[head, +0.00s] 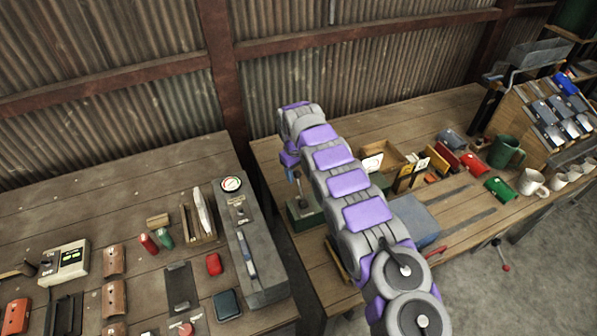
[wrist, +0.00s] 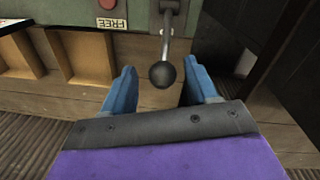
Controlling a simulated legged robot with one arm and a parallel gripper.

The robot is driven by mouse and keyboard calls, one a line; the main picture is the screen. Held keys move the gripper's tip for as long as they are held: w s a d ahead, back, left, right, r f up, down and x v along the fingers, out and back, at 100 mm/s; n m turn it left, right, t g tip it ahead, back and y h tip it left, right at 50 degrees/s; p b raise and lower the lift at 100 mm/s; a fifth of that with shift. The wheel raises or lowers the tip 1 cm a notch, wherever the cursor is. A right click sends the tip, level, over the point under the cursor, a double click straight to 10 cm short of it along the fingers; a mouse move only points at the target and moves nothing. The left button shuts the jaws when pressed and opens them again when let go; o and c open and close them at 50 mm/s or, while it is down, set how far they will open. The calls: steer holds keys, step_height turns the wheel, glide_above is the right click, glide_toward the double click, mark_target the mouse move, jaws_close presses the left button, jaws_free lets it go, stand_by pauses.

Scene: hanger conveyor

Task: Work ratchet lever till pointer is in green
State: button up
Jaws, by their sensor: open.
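The ratchet lever is a metal rod ending in a black ball knob (wrist: 163,75), in the upper middle of the wrist view. It comes down from a green housing (wrist: 140,13) with a red button (wrist: 106,4) and a FREE label. My gripper (wrist: 161,81) is open. Its blue fingers stand apart on either side of the knob, with gaps and no clear contact. In the head view a green box (head: 304,216) with an upright lever (head: 298,185) sits below my gripper (head: 290,158). I cannot make out a pointer or green band on the housing.
A round dial (head: 231,184) sits on a grey block (head: 262,260) on the left bench; its reading is too small to tell. Wooden compartments (wrist: 87,52) lie left of the lever. A dark panel (wrist: 290,65) stands at right. Mugs and a blue-grey box (head: 415,219) are on the right bench.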

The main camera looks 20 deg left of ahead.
steer(key=shift+a+f, duration=0.2)
steer(key=shift+a, duration=0.55)
steer(key=shift+c, duration=0.5)
steer(key=shift+d+r, duration=0.25)
steer(key=shift+d, duration=0.7)
steer(key=c, duration=0.5)
steer(key=shift+d, duration=0.1)
steer(key=shift+c, duration=0.5)
steer(key=shift+a, duration=0.55)
jaws_close()
steer(key=shift+d, duration=0.15)
